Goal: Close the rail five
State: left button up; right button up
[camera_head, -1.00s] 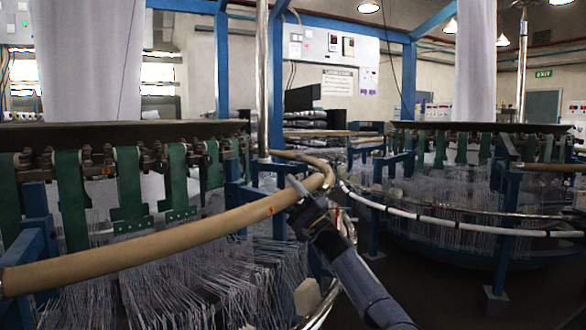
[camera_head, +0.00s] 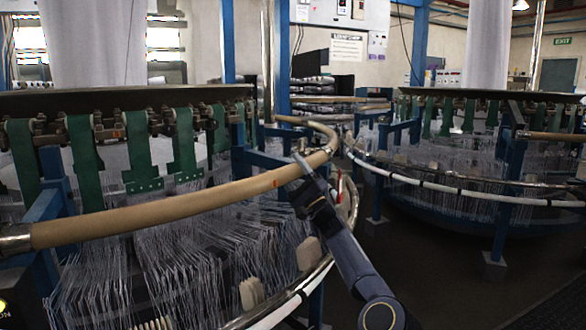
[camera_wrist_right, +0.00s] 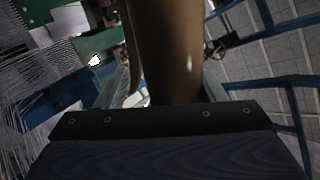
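The rail (camera_head: 180,215) is a long tan tube in front of the left loom. It runs from a metal end at far left, bends back near the middle and shows a small orange mark. My right gripper (camera_head: 303,166) is at the rail near this bend, with a silver finger crossing close to the tube. In the right wrist view the brown rail (camera_wrist_right: 168,50) fills the space straight ahead of the gripper body and hides much of the fingers, so I cannot tell whether they grip it. No label shows which rail is number five. My left gripper is not in view.
The left loom has green straps (camera_head: 140,160) and many white threads below the rail. A white and metal lower ring (camera_head: 290,300) curves under my right arm. Another loom with a white rail (camera_head: 450,192) stands right. Dark floor (camera_head: 430,265) lies open between them.

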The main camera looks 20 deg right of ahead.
jog(key=shift+r, duration=0.1)
jog(key=shift+s+d+f+b, duration=0.25)
jog(key=shift+d+f+b, duration=0.05)
jog(key=shift+f+b, duration=0.1)
jog(key=b+v, duration=0.1)
jog(key=v, duration=0.6)
jog(key=shift+a, duration=0.1)
dwell(0.4)
